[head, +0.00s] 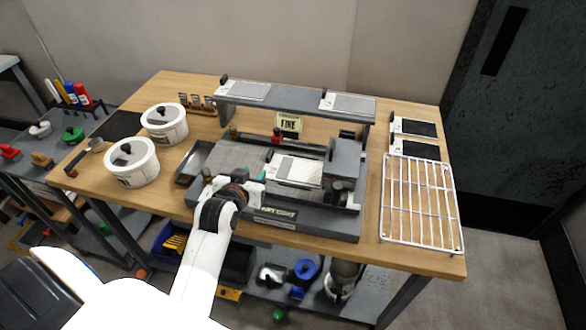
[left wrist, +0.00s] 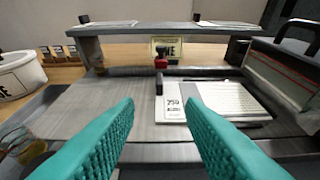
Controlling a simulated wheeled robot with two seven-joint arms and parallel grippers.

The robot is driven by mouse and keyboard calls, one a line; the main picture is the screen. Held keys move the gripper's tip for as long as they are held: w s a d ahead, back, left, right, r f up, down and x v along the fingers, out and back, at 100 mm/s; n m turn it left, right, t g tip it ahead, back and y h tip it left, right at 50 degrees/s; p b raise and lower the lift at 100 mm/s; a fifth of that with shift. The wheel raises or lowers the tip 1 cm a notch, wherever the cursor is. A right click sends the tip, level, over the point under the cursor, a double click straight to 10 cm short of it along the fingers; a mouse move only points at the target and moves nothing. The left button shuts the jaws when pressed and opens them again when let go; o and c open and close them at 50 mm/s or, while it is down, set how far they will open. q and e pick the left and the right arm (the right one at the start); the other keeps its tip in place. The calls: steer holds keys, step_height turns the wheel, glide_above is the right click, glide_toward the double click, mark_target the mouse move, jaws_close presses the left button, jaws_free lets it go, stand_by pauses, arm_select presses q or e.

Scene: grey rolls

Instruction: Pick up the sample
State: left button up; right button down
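A white card with a grey panel and a printed label (head: 297,171) lies flat on the grey machine's bed (head: 232,153). It also shows in the left wrist view (left wrist: 232,100), ahead and slightly right of the fingers. Similar cards lie on the raised shelf, one at its left (head: 246,90) and one at its right (head: 350,103). My left gripper (left wrist: 161,106) has teal fingers spread apart with nothing between them. In the head view it is at the front of the machine (head: 238,180), left of the bed card. My right gripper is not in view.
A red-topped post (left wrist: 160,75) stands beside the bed card. A block with a roller (head: 344,175) is on its right. Two white tubs (head: 132,163) stand left, a white wire rack (head: 420,201) right. Two dark-panelled cards (head: 416,149) lie behind the rack.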

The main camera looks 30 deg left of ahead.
arm_select(q)
glide_toward(267, 157)
steer(key=x, duration=0.4)
steer(key=shift+p+x, duration=0.6)
steer(key=shift+x, duration=2.2)
steer(key=shift+c, duration=0.2)
jaws_close()
